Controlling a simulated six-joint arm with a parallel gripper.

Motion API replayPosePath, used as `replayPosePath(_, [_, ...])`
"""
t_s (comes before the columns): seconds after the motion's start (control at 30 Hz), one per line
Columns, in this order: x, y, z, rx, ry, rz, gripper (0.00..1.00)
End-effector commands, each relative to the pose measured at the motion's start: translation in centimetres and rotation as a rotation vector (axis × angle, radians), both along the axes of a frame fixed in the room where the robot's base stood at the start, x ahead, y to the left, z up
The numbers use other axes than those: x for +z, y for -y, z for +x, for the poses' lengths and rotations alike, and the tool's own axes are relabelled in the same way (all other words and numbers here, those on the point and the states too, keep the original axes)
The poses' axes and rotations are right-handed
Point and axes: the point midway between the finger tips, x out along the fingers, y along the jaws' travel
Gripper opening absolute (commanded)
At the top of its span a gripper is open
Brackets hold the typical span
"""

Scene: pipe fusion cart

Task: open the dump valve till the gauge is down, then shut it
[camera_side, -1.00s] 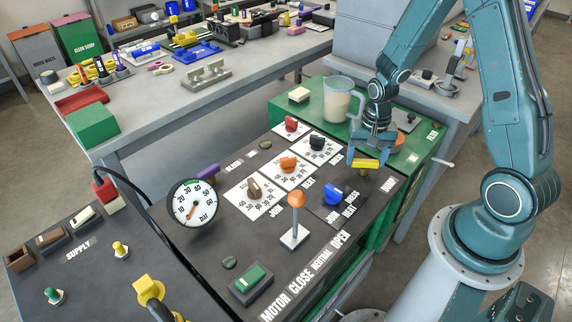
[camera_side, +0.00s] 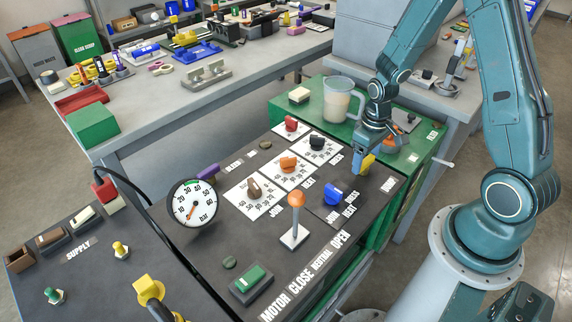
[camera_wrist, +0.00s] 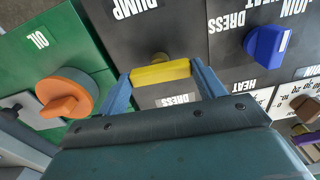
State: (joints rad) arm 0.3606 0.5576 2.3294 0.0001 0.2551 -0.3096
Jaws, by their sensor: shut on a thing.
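The yellow dump valve handle (camera_side: 368,164) stands on the dark panel's far right part. My gripper (camera_side: 363,160) points down over it and is shut on it. In the wrist view the yellow handle (camera_wrist: 160,73) lies between my two blue fingers, beside the word DUMP. The round white gauge (camera_side: 193,203), marked bar, stands at the panel's left. Its orange-red needle points to the low part of the dial, but the exact reading is too small to tell.
A blue knob (camera_side: 332,194) sits left of the handle, and an orange-topped lever (camera_side: 296,200) stands nearer the front. An orange knob (camera_wrist: 66,94) is on the green OIL surface. A clear jug (camera_side: 340,100) stands behind on green.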

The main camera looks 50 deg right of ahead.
Motion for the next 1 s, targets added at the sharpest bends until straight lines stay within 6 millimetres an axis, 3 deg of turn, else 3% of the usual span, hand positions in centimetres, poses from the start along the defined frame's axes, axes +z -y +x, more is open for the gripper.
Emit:
replayPosePath(0.63, [0.06, 0.02, 0.1, 0.069, 0.003, -0.001, 0.45])
replayPosePath(0.67, [0.06, 0.02, 0.1, 0.07, 0.003, -0.001, 0.74])
replayPosePath(0.73, [0.06, 0.01, 0.09, 0.069, 0.003, -0.001, 0.88])
replayPosePath(1.0, [0.02, 0.0, 0.04, 0.067, 0.001, 0.0, 0.9])
